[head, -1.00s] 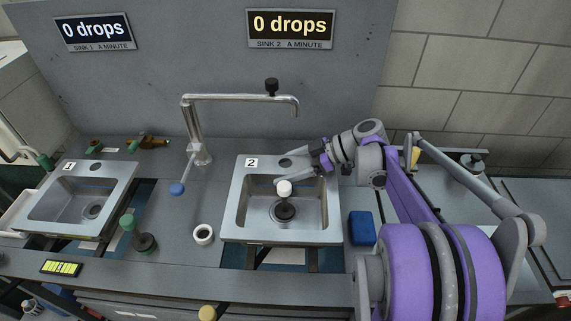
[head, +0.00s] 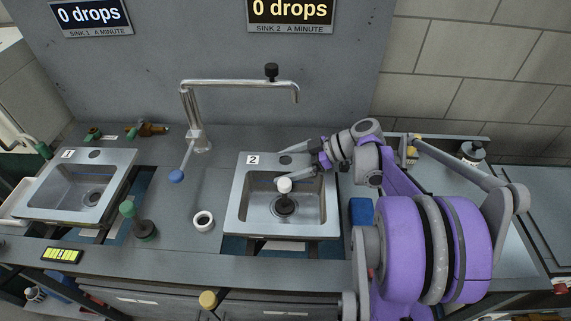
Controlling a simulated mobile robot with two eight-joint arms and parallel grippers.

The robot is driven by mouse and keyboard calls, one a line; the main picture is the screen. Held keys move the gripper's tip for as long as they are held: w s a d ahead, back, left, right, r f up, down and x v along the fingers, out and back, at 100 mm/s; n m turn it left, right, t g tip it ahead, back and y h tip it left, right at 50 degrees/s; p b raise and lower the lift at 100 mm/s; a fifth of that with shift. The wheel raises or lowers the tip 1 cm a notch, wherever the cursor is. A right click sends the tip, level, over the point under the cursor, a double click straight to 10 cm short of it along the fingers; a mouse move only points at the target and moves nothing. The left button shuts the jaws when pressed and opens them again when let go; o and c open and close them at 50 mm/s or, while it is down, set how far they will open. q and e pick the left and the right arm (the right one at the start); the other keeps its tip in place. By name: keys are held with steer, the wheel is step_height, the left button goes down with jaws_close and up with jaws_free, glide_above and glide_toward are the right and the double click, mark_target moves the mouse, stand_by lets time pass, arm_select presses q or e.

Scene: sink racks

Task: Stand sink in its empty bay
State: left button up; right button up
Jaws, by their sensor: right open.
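The steel sink (head: 233,225) marked 2 lies in the bench below the swan-neck tap, with dark supports showing under its front edge. A white-knobbed plunger (head: 285,206) stands in its basin. A second steel sink (head: 32,213) marked 1 lies at the left. My right gripper (head: 281,164) reaches in from the right over the back of sink 2. Its two fingers are spread and hold nothing. Whether a finger touches the sink cannot be told. My left gripper is out of view.
A tap (head: 197,120) with a blue-ended lever stands between the sinks. A green-knobbed plunger (head: 143,229), a white ring (head: 203,221) and a yellow-lit display (head: 62,254) are on the bench. A blue block (head: 361,211) lies right of sink 2. Brass fittings (head: 147,130) lie at the back left.

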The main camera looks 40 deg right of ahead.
steer(key=v, duration=1.2)
